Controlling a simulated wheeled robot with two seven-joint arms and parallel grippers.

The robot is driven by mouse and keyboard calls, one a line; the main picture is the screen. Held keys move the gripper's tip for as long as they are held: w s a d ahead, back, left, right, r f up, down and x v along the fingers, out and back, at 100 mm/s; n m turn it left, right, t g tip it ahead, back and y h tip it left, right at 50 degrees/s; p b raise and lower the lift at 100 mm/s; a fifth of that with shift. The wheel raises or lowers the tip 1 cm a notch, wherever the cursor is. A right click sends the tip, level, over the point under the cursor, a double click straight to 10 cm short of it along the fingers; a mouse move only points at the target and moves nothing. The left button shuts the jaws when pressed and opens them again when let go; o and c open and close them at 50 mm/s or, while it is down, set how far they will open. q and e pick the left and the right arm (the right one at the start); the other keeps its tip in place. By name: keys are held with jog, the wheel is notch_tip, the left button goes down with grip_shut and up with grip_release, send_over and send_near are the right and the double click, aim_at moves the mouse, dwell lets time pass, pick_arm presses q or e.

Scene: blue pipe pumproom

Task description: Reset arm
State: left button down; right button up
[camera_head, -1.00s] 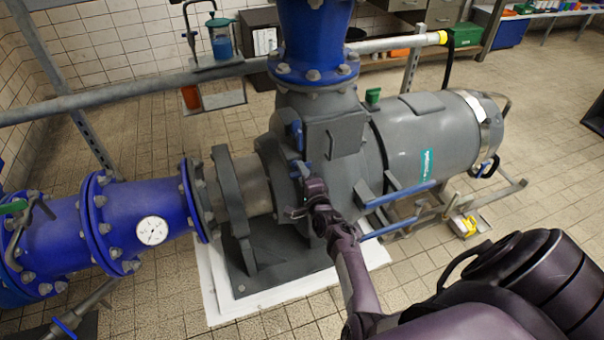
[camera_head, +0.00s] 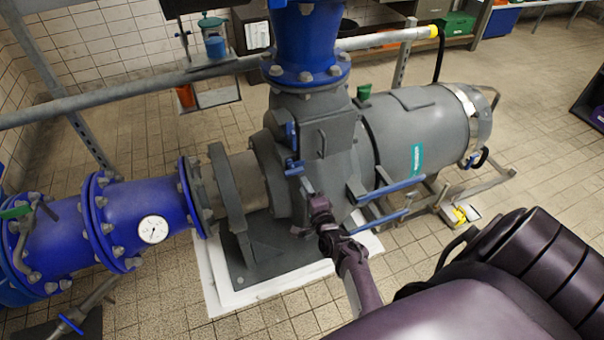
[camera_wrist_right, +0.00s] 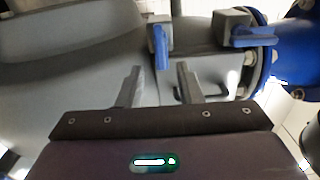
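My right gripper (camera_head: 306,188) is in front of the grey pump housing (camera_head: 335,143), below a small blue handle (camera_head: 293,168). In the right wrist view its two fingers (camera_wrist_right: 160,84) are spread apart with nothing between them. A blue handle (camera_wrist_right: 160,46) shows beyond the fingertips, apart from them, and a second blue handle (camera_wrist_right: 250,38) is to its right. My left gripper is not in view.
A blue pipe with a round gauge (camera_head: 153,229) runs in from the left. A grey rail (camera_head: 130,93) crosses behind the pump. Blue bars (camera_head: 385,222) stick out right of my right forearm. The tiled floor (camera_head: 535,155) at the right is mostly clear.

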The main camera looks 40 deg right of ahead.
jog(key=shift+s, duration=0.1)
dwell(0.4)
jog(key=s+a+f+n+g+y+p, duration=0.1)
jog(key=s+a+f+n+g+y, duration=0.25)
jog(key=s+a+f+n, duration=0.55)
jog(key=s+a+f+n+g+y+p, duration=0.15)
jog(key=s+a+f+n+g, duration=0.35)
jog(key=f, duration=0.7)
jog(key=s+f+n+g, duration=0.2)
jog(key=s+f+n, duration=0.1)
jog(key=s, duration=0.7)
jog(key=s+f+n+g, duration=0.3)
jog(key=s, duration=0.7)
jog(key=s+f+n+g+p, duration=0.1)
jog(key=s+f+n+g, duration=0.2)
jog(key=s, duration=0.7)
jog(key=shift+f+n+h, duration=0.3)
jog(key=shift+f, duration=0.15)
